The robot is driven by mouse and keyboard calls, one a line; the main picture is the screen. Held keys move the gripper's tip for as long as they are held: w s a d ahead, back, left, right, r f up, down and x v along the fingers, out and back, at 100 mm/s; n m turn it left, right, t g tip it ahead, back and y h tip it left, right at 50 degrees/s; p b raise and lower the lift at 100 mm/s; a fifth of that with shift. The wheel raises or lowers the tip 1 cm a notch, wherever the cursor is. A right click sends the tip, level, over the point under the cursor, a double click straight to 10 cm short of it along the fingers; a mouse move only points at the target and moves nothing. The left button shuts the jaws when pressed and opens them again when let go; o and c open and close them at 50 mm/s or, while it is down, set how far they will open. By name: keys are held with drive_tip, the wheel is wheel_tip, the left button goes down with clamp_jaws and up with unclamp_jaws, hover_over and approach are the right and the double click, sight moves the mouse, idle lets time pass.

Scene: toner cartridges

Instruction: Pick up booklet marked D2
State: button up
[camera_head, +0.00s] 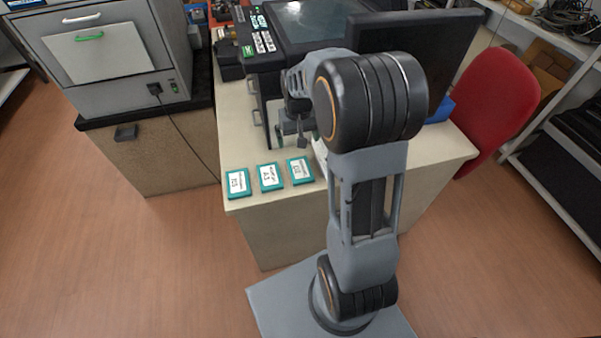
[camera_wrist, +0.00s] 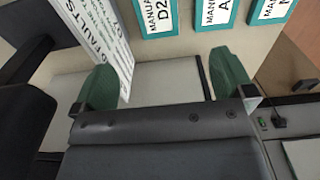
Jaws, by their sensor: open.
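The booklet marked D2 (camera_wrist: 158,16), teal-edged with a white label, lies at the top of the wrist view, partly cut off. In the head view, the rightmost of three teal booklets (camera_head: 300,171) on the table appears to be it, though its label is too small to read surely. My gripper (camera_wrist: 165,80) has two green fingers spread apart, with nothing between them. The D2 booklet lies beyond the fingertips in the wrist view, apart from them. In the head view my gripper (camera_head: 292,135) is above the table behind the booklets, partly hidden by my arm.
Two similar booklets lie beside it, one marked A (camera_wrist: 214,12) and another (camera_wrist: 272,10). A printed white sheet (camera_wrist: 98,30) is close on its other side. The table (camera_head: 255,225) also bears a large machine (camera_head: 312,22). A red chair (camera_head: 497,100) stands at right.

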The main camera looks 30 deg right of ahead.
hover_over(300, 169)
wheel_tip(300, 169, down, 9)
drive_tip(key=shift+w+f, duration=0.1)
drive_tip(key=shift+f, duration=3.2)
drive_tip(key=shift+c, duration=0.3)
drive_tip(key=c, duration=0.8)
drive_tip(key=shift+r, duration=0.1)
